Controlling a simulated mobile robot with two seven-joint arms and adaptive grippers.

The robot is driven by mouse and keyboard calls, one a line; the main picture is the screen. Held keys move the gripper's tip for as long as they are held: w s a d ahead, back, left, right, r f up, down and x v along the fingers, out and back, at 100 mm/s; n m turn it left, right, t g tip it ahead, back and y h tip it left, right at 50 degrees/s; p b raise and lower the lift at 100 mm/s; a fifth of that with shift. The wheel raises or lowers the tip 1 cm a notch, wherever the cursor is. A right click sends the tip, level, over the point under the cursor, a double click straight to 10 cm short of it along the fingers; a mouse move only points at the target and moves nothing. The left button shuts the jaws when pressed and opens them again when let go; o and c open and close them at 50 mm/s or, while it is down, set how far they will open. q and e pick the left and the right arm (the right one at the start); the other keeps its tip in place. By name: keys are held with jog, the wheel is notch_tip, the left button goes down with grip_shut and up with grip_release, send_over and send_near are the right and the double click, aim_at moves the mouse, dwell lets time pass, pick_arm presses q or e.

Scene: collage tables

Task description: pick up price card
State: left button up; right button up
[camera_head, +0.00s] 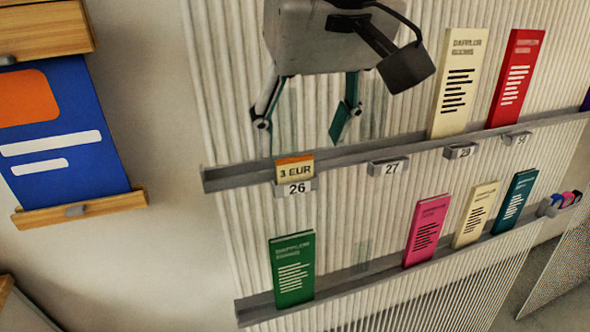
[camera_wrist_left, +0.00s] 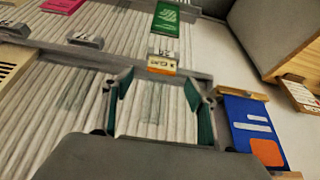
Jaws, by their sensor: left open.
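The price card (camera_head: 295,170) is small and cream with an orange top edge and reads "3 EUR". It stands in the grey holder marked 26 (camera_head: 297,188) at the left end of the upper shelf rail. In the left wrist view the card (camera_wrist_left: 161,69) shows upside down, just beyond the fingertips. My left gripper (camera_head: 305,124) is open and empty, above the card in the head view, its two green-padded fingers spread wider than the card. The open fingers also show in the left wrist view (camera_wrist_left: 158,84). My right gripper is not in view.
Grey rails (camera_head: 345,158) cross a ribbed wall panel. Empty holders 27 (camera_head: 389,168) and others sit to the right. Cream (camera_head: 459,85) and red (camera_head: 516,80) brochures stand on the upper rail. A green brochure (camera_head: 293,270) stands below. A blue poster (camera_head: 60,130) hangs at left.

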aim_at(295, 163)
pick_arm(q)
jog(key=x, duration=0.5)
jog(key=shift+a+f, duration=0.15)
jog(key=shift+f, duration=0.25)
jog(key=c, duration=0.8)
